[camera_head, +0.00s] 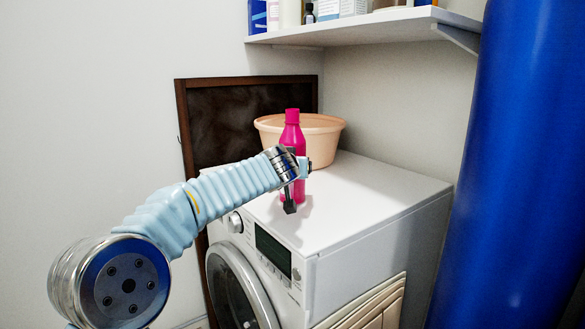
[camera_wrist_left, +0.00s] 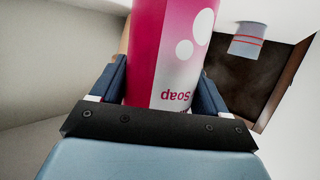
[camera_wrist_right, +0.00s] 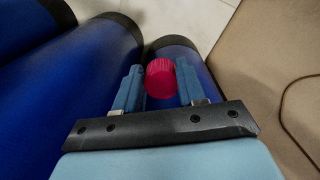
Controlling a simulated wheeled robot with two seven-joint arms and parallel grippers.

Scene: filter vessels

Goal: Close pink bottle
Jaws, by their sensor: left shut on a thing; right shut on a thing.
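The pink bottle (camera_head: 291,135) stands upright at the top of the washing machine in the head view. Its narrow top is pink too; I cannot tell there whether it is bare. My left gripper (camera_head: 299,170) is shut around the bottle's body. In the left wrist view, the bottle (camera_wrist_left: 172,50) with an upside-down "Soap" label sits between the fingers. The bottle's top is outside that view. In the right wrist view, my right gripper (camera_wrist_right: 160,84) is shut on a ribbed pink-red cap (camera_wrist_right: 160,72). The right gripper does not show in the head view.
A peach basin (camera_head: 325,132) stands behind the bottle on the white washing machine (camera_head: 350,200). A dark framed board (camera_head: 235,115) leans at the wall. A shelf (camera_head: 360,27) with bottles and boxes hangs above. A large blue cylinder (camera_head: 520,170) stands right.

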